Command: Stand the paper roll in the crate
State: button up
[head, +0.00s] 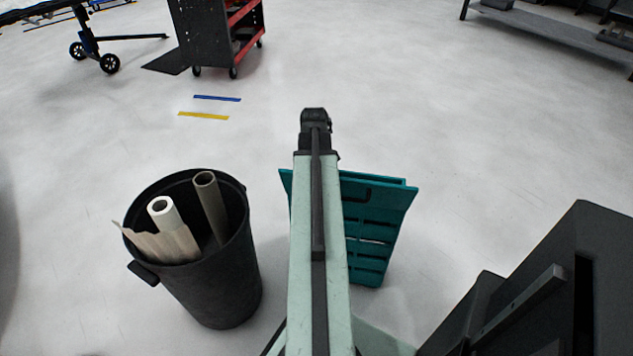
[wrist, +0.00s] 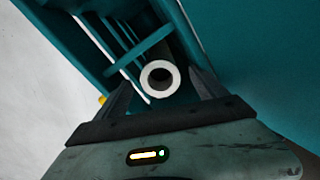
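The paper roll (wrist: 143,79) shows end-on in the wrist view as a white ring with a dark hollow. It stands inside the teal crate (wrist: 230,35), among its slats and walls. My gripper (wrist: 161,75) is over the crate with one finger on each side of the roll. The fingers look spread, with a narrow gap on both sides. In the head view, my gripper (head: 316,117) is at the far end of my arm. The crate (head: 397,200) shows to the right of my arm, which hides part of it and the roll.
A black bin (head: 215,290) stands left of my arm, holding a white tube (head: 161,213), a grey-brown tube (head: 209,190) and torn sheet material (head: 165,246). A tool cart (head: 212,38) stands far back. Open floor lies beyond the crate. Dark equipment (head: 570,270) is at lower right.

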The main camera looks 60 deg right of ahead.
jog(key=shift+r+p, duration=0.3)
notch_tip(320, 180, up, 7)
jog(key=p, duration=0.7)
jog(key=shift+r, duration=0.15)
